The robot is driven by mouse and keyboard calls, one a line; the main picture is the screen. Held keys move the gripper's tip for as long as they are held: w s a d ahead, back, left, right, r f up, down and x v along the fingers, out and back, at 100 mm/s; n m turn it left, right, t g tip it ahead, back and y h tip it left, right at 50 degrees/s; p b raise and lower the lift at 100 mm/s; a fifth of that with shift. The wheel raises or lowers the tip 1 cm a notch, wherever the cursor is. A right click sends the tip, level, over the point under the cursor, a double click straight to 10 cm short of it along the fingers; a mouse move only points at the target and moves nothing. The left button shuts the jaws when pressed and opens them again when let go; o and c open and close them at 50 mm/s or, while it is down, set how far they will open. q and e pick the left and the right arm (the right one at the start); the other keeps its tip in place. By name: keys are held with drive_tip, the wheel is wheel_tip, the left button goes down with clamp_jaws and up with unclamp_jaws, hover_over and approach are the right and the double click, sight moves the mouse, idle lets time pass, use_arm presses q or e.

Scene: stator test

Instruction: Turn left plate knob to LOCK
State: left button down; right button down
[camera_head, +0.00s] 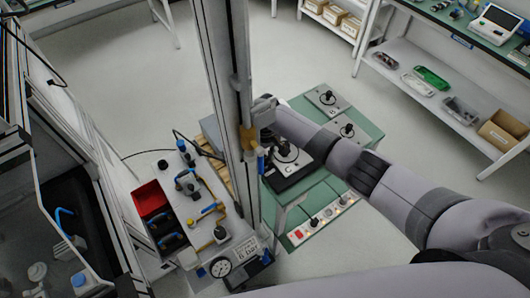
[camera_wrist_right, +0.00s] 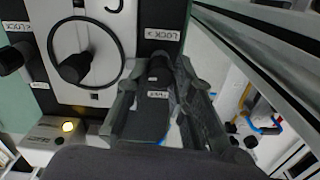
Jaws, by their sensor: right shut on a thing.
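My right gripper (camera_wrist_right: 157,82) is shut on a small black knob (camera_wrist_right: 156,68) at the side of the plate in the right wrist view. One finger stands on each side of the knob. A label reading LOCK (camera_wrist_right: 162,34) with an arrow is above it, and another small label (camera_wrist_right: 157,94) lies below it, hard to read. The plate (camera_wrist_right: 92,20) is light, with a ring and a dark round handle (camera_wrist_right: 74,68). In the head view this plate (camera_head: 289,183) sits on the green table, and the column partly hides my right gripper beside it. My left gripper is not in view.
Another black knob (camera_wrist_right: 12,60) with a LOCK label is on the plate's other side. Two more plates (camera_head: 327,97) (camera_head: 362,131) and a button panel (camera_head: 320,222) are on the green table (camera_head: 312,192). A bench with a red bin (camera_head: 151,199) and a gauge (camera_head: 221,267) stands left of the column.

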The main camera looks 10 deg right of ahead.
sight(265, 159)
drive_tip(key=shift+m, duration=0.4)
drive_tip(key=c, duration=1.4)
unclamp_jaws()
drive_tip(key=shift+o, duration=0.2)
wheel_tip(265, 159, up, 12)
